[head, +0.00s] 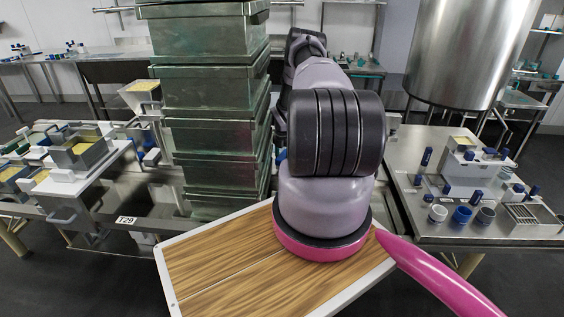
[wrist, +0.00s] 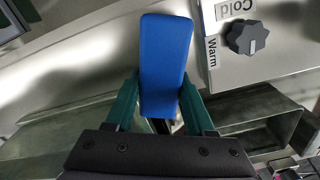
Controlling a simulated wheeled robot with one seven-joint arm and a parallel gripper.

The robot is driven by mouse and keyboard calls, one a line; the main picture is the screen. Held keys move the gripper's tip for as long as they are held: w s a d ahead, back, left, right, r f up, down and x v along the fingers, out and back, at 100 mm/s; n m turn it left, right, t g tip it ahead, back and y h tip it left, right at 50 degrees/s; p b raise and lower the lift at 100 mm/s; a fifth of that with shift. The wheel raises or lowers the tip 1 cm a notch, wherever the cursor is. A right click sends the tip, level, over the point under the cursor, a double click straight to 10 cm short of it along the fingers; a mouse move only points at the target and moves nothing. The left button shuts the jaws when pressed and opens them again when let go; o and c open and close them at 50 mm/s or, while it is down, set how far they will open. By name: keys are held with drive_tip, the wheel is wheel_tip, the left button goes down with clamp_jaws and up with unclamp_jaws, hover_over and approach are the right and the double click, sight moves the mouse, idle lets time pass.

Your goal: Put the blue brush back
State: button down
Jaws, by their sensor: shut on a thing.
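The blue brush (wrist: 165,50) stands out between the two green fingers of my gripper (wrist: 160,88) in the wrist view. The fingers are shut on it, one on each side. Only its smooth blue block shows; I cannot make out bristles. In the head view my own arm hides the gripper and the brush.
In the head view, stacked metal boxes (head: 212,87) stand left and a large tank (head: 470,50) right. A crowded metal table (head: 415,180) is at right.

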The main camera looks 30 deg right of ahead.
sight(282, 156)
drive_tip(key=shift+a+f, duration=0.15)
drive_tip(key=shift+f, duration=0.3)
drive_tip(key=shift+f, duration=0.15)
drive_tip(key=shift+c, duration=1.3)
unclamp_jaws()
wheel_tip(282, 156, up, 12)
drive_tip(key=shift+r, duration=0.2)
